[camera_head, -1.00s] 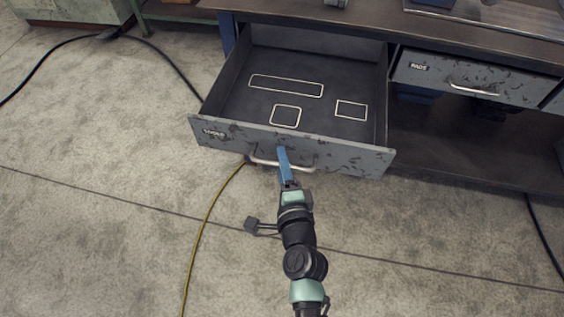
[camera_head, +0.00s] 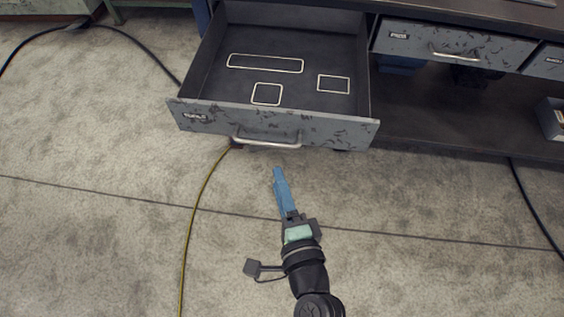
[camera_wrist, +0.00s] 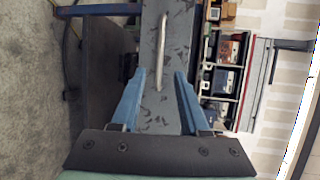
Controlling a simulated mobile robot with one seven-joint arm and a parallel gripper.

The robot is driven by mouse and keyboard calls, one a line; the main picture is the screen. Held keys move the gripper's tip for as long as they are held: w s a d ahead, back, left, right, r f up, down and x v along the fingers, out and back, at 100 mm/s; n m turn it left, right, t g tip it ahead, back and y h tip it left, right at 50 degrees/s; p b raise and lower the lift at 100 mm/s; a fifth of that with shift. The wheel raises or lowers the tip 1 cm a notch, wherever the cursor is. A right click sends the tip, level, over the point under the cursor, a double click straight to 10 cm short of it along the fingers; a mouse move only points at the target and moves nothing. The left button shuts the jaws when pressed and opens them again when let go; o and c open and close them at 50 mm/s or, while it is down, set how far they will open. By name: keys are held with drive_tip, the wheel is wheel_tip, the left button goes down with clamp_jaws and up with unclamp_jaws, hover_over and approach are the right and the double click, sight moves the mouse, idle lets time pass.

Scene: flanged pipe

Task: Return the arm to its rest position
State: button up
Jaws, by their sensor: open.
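My gripper (camera_head: 279,180) has blue fingers and hangs in front of the open drawer, apart from its handle, in the head view. In the wrist view the two blue fingers (camera_wrist: 158,85) stand apart with nothing between them. The grey, chipped drawer (camera_head: 340,132) is pulled out and empty, with three white outlined shapes on its floor. Its metal handle (camera_head: 267,142) lies beyond the fingertips, and the handle also shows in the wrist view (camera_wrist: 161,50).
A second drawer (camera_head: 490,49), marked PADS, is closed at the right of the workbench. A yellow cable (camera_head: 189,240) and black cables (camera_head: 140,55) lie on the concrete floor. The wrist view shows shelves with boxes (camera_wrist: 228,50).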

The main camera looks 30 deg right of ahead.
drive_tip(key=shift+s+a+r, duration=0.1)
drive_tip(key=shift+s+r, duration=0.05)
drive_tip(key=shift+s, duration=0.4)
drive_tip(key=w+a+r+n+t+y, duration=0.1)
drive_tip(key=w+a+r+n+t, duration=0.2)
drive_tip(key=r, duration=0.7)
drive_tip(key=w+a+r+n+t+y, duration=0.1)
drive_tip(key=w+a+r+n+y, duration=0.1)
drive_tip(key=w+r+n, duration=0.5)
drive_tip(key=w+a+r+n+t+y, duration=0.1)
drive_tip(key=w+a+r+n+t, duration=0.15)
drive_tip(key=r, duration=0.95)
drive_tip(key=s+a+r+n+t, duration=0.1)
drive_tip(key=s+r+n+t, duration=0.15)
drive_tip(key=r, duration=0.75)
drive_tip(key=s+a+r+n+t+h+p, duration=0.1)
drive_tip(key=s+a+r+n, duration=0.2)
drive_tip(key=r, duration=0.6)
drive_tip(key=s+r+n+t, duration=0.2)
drive_tip(key=s+r+n, duration=0.15)
drive_tip(key=r, duration=0.65)
wheel_tip(320, 180, up, 20)
drive_tip(key=p, duration=2)
drive_tip(key=shift+w+f, duration=0.15)
drive_tip(key=shift+f, duration=0.1)
drive_tip(key=shift+f+m, duration=0.1)
drive_tip(key=shift+m, duration=0.15)
